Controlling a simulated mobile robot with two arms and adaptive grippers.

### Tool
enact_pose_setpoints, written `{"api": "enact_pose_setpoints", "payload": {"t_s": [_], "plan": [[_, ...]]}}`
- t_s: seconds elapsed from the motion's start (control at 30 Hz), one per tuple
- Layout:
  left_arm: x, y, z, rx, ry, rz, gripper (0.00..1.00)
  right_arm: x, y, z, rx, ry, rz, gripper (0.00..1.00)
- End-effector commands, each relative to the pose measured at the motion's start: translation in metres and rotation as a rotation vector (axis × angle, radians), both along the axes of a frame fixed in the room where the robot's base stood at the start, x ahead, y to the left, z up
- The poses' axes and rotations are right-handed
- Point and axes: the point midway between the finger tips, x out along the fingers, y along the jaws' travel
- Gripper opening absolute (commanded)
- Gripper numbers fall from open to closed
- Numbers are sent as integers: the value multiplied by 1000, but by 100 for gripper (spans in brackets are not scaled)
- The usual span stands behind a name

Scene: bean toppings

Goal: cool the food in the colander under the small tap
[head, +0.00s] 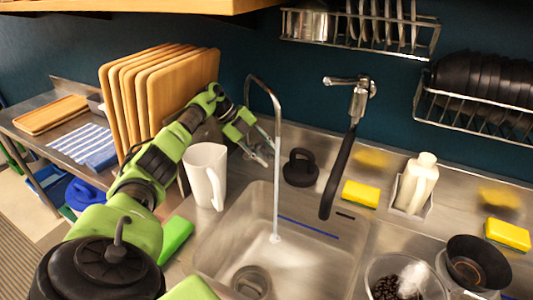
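The small tap (256,82) is a thin curved spout at the back of the sink (232,225). A pale stream falls from it to the sink floor. My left gripper (264,152) is just behind and left of the stream, near the tap's lower part. Its fingers look apart with nothing between them; contact with the tap cannot be told. A clear round bowl (374,272) at the bottom right holds dark beans (388,289), with a white steam-like patch over them. Whether this is the colander cannot be told. My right gripper is not in view.
A white jug (206,176) stands beside my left arm. A large black tap (338,165), a black ring-shaped object (300,168), yellow sponges (361,194) and a soap bottle (418,183) line the sink's back. A dark bowl (471,262) stands right.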

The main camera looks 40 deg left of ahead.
Motion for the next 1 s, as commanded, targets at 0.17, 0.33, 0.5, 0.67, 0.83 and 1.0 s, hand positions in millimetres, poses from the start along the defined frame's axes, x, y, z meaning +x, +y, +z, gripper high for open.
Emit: {"api": "enact_pose_setpoints", "payload": {"t_s": [0.17,0.33,0.5,0.67,0.83,1.0], "plan": [[0,0,0,0,-1,0,31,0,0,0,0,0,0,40],[1,0,7,1,-4,0,31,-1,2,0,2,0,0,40],[1,1,34,2,-6,-1,31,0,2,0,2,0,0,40],[1,1,66,2,-6,2,31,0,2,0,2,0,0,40],[1,0,90,1,-2,0,31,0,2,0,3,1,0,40],[0,1,100,-1,0,1,31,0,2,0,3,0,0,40]]}}
